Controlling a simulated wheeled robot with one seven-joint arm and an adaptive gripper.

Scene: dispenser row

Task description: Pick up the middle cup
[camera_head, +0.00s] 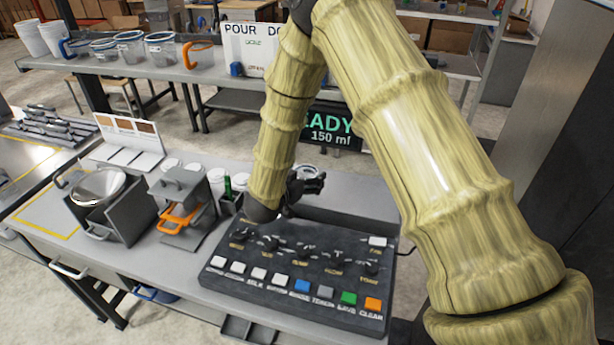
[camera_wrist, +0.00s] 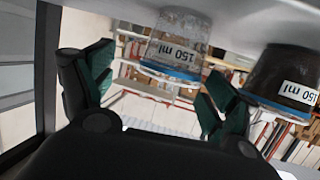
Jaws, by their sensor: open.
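My gripper (camera_wrist: 157,85) is open, with its two dark green fingers spread in the wrist view. A clear cup (camera_wrist: 176,48) marked 150 ml, with a blue band, shows beyond the gap between the fingers, nearer the right finger. I see no contact with it. A second cup (camera_wrist: 283,78), dark inside and also marked 150 ml, is at the right edge, beyond the right finger. I cannot tell from this view which is the middle one. In the head view my gripper (camera_head: 307,182) is low behind the button panel, and my arm hides much of the area around it.
The black button panel (camera_head: 290,268) with knobs stands in front of my gripper. A grey machine with an orange handle (camera_head: 181,214) and a steel bowl (camera_head: 98,186) are to the left. Several jugs (camera_head: 160,48) stand on the back table. A screen (camera_head: 331,126) reads 150 ml.

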